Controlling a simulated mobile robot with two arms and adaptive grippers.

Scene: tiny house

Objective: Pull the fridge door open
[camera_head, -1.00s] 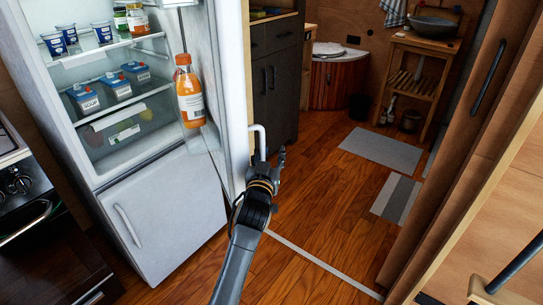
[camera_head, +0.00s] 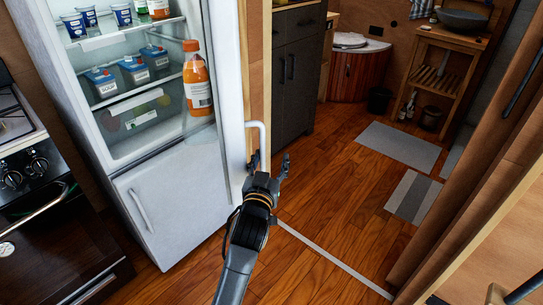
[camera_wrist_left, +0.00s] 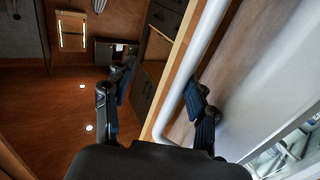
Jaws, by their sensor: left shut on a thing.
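The fridge (camera_head: 170,205) stands at the left of the head view, its upper compartment exposed. Its upper door (camera_head: 228,90) stands open, seen nearly edge-on, with an orange bottle (camera_head: 198,85) on its inner side. The white door handle (camera_head: 263,130) is on the door's outer side. My left gripper (camera_head: 268,165) is at the lower end of this handle, shut on it. In the left wrist view the handle (camera_wrist_left: 203,40) runs between the dark fingers of my left gripper (camera_wrist_left: 155,100), closer to the right finger. My right gripper does not show.
A stove (camera_head: 50,230) stands left of the fridge. A dark cabinet (camera_head: 297,80) stands behind the door. A wooden wall panel lines the right side.

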